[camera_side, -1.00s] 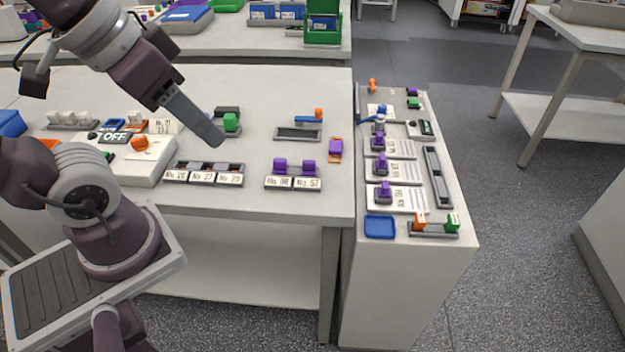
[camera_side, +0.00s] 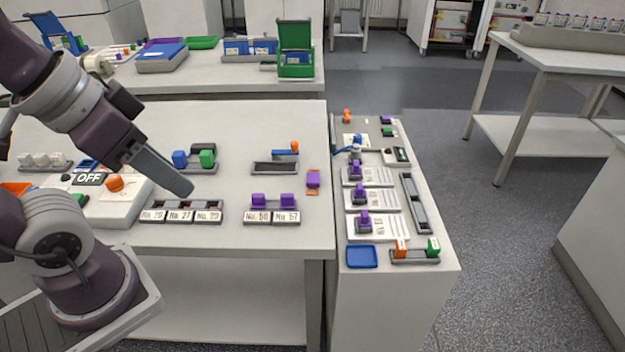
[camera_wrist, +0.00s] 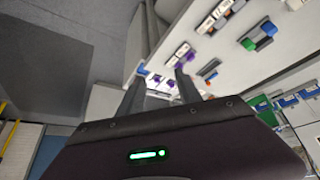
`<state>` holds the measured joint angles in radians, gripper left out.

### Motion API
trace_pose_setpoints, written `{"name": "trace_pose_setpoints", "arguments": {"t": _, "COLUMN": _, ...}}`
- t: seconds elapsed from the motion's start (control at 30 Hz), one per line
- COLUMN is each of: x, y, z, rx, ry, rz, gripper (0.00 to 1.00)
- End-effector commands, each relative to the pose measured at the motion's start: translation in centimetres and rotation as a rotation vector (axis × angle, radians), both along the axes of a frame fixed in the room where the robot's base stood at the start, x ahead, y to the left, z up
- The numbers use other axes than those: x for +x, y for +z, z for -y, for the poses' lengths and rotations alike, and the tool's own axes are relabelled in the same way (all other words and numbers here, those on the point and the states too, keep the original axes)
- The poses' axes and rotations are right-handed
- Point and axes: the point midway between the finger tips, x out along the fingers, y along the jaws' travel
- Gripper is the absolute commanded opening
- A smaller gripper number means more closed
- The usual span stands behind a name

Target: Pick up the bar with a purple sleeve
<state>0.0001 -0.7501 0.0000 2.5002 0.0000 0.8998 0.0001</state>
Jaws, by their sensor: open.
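The bar with a purple sleeve (camera_side: 313,180) has orange ends. It lies on the right part of the main bench, near its right edge, in the side view. A small purple patch in the wrist view (camera_wrist: 157,79) may be its sleeve, but it is too small to be sure. My gripper (camera_side: 188,189) is above the bench to the left of the bar and well apart from it. In the side view its fingers overlap in one line. In the wrist view the two fingers (camera_wrist: 158,87) are spread, with nothing held between them.
A rack with two purple blocks (camera_side: 273,202) stands just left of the bar. A grey tray with a blue-and-orange lever (camera_side: 275,168) is behind it. A numbered rack (camera_side: 181,211) lies below my gripper in the picture. A narrow side bench (camera_side: 395,285) adjoins at right.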

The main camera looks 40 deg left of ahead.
Motion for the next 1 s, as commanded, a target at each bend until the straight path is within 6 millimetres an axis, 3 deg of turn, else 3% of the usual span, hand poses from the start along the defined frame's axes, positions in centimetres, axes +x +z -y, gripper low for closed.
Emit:
{"name": "trace_pose_setpoints", "arguments": {"t": 0.4, "x": 0.0, "y": 0.0, "z": 0.0, "rx": 0.0, "ry": 0.0, "rz": 0.0, "gripper": 0.41}}
{"name": "trace_pose_setpoints", "arguments": {"t": 0.5, "x": 0.0, "y": 0.0, "z": 0.0, "rx": 0.0, "ry": 0.0, "rz": 0.0, "gripper": 0.55}}
{"name": "trace_pose_setpoints", "arguments": {"t": 0.8, "x": 0.2, "y": 0.1, "z": 0.0, "rx": -0.002, "ry": 0.004, "rz": -0.003, "gripper": 0.55}}
{"name": "trace_pose_setpoints", "arguments": {"t": 0.87, "x": 1.3, "y": 0.7, "z": -0.1, "rx": -0.015, "ry": 0.026, "rz": -0.021, "gripper": 0.55}}
{"name": "trace_pose_setpoints", "arguments": {"t": 0.97, "x": 6.0, "y": 2.1, "z": -0.5, "rx": -0.058, "ry": 0.112, "rz": -0.089, "gripper": 0.55}}
{"name": "trace_pose_setpoints", "arguments": {"t": 1.0, "x": 8.7, "y": 2.5, "z": -0.9, "rx": -0.08, "ry": 0.162, "rz": -0.123, "gripper": 0.55}}
